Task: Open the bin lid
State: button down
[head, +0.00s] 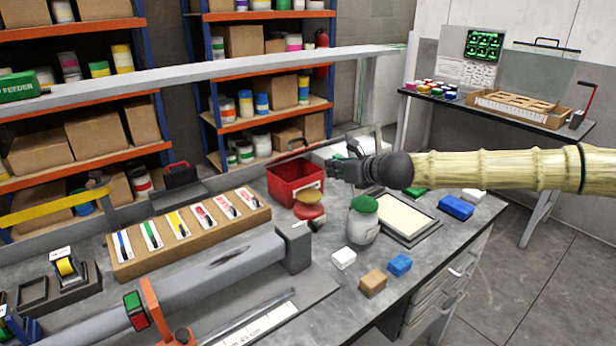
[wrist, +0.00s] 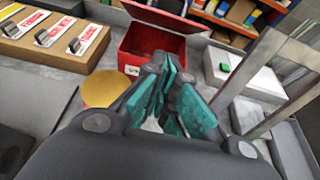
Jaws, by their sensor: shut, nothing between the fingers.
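The red bin (head: 283,188) stands on the grey bench, behind the red jar with a tan lid. In the wrist view the bin (wrist: 178,52) lies just beyond my fingers, with its dark red inside showing. Its lid (wrist: 160,14) stands tilted up at the back edge, cut off by the top of the picture. My gripper (head: 334,172) is at the bin's right side in the head view. In the wrist view its green-padded fingers (wrist: 166,88) are closed together with nothing between them. They appear apart from the lid; contact with the bin's near wall cannot be told.
A red jar (head: 309,213) and a grey jar with a green lid (head: 362,226) stand near the bin. A wooden rack of labelled tools (head: 190,232) is at left. A framed pale panel (head: 404,217) and small blocks lie at right. A long shelf (head: 230,68) crosses above.

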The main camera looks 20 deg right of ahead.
aim_at(290, 150)
jog(key=r+p+x, duration=0.1)
jog(key=r+x, duration=0.1)
jog(key=x, duration=0.9)
jog(key=shift+p+x, duration=0.3)
jog(key=shift+x, duration=0.45)
jog(key=shift+r, duration=0.1)
jog(key=shift+w+r+p, duration=0.1)
jog(key=shift+r+p, duration=0.1)
jog(key=shift+p, duration=0.15)
jog(key=shift+r+p, duration=0.25)
jog(key=shift+p, duration=0.45)
jog(key=shift+a, duration=0.1)
jog(key=shift+w+g+p, duration=0.1)
jog(key=shift+g+p, duration=0.2)
jog(key=shift+p, duration=0.2)
